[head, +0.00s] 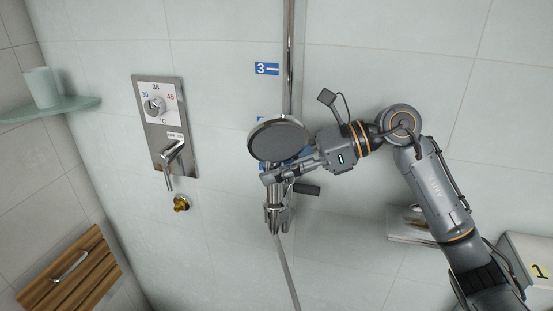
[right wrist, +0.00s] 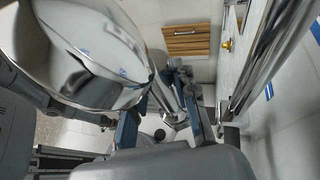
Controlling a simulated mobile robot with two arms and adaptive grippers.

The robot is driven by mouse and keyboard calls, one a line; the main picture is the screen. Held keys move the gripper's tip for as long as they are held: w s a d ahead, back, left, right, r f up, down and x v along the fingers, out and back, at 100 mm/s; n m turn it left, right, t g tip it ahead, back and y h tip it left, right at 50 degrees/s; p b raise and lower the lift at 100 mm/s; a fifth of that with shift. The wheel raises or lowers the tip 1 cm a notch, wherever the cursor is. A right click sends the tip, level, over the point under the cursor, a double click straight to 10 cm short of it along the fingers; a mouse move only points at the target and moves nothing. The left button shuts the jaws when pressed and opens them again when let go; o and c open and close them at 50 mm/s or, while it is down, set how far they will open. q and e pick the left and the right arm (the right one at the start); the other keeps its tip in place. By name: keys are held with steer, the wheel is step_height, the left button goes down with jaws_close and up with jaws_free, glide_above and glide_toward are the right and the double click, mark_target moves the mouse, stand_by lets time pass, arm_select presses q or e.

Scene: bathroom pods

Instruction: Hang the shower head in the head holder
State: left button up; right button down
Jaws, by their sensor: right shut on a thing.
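The shower head (head: 278,140) has a round grey face turned towards the head camera, and it stands in front of the rail. My right gripper (head: 284,172) is shut on it just below the disc; its fingers hide most of the handle. The head's shiny chrome back fills the upper left of the right wrist view (right wrist: 90,45). The chrome head holder (head: 277,214), with a dark lever (head: 308,189) at its right, is on the rail just below the gripper. Whether the handle touches the holder cannot be told. My left gripper is not in view.
The vertical chrome rail (head: 291,40) runs up the tiled wall, with a blue number 3 label (head: 266,69) beside it. A thermostat panel (head: 165,125) with a lever and a brass outlet (head: 181,203) are to the left. A wooden seat (head: 72,277) is at lower left.

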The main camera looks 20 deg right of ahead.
jaws_free()
stand_by(0.5)
steer(key=shift+d, duration=0.1)
stand_by(0.7)
steer(key=shift+s+d+b, duration=0.25)
steer(key=shift+d+b, duration=0.2)
steer(key=shift+d, duration=0.4)
steer(key=s+d+b, duration=0.2)
steer(key=d+b, duration=0.1)
steer(key=d, duration=0.4)
steer(key=shift+s+d, duration=0.2)
steer(key=shift+d, duration=0.15)
stand_by(0.6)
stand_by(0.5)
